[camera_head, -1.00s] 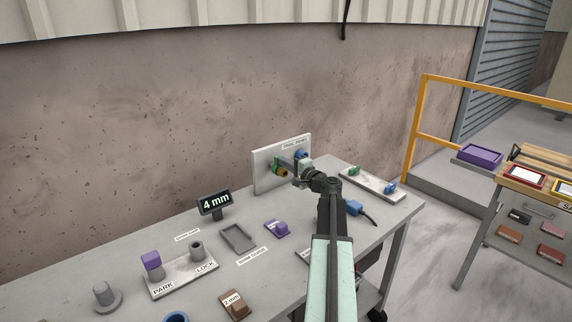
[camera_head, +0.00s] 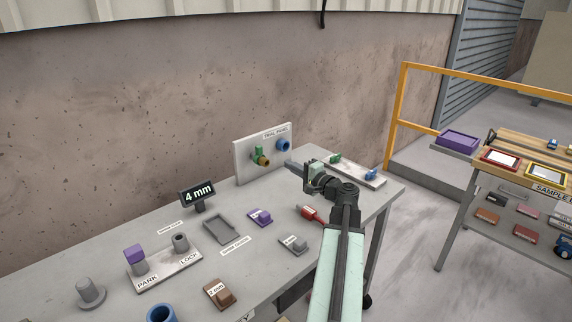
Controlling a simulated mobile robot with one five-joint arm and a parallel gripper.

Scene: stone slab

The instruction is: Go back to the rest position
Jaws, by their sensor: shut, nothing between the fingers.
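My gripper (camera_head: 294,167) is shut and empty. It is above the back right part of the grey table (camera_head: 200,293), pointing left toward the white tool panel (camera_head: 246,168). A gap shows between its tip and the panel's fittings. The panel carries a green and brass fitting (camera_head: 261,157) and a blue ring (camera_head: 283,145). My arm reaches in from the bottom and hides part of the table's right side.
A display reading 4 mm (camera_head: 198,195), a PARK/LOCK plate (camera_head: 165,265), a grey tray (camera_head: 222,230), a purple block (camera_head: 260,217) and a red-handled item (camera_head: 309,213) are on the table. A white plate (camera_head: 355,171) lies behind my gripper. A yellow rail (camera_head: 398,115) stands at right.

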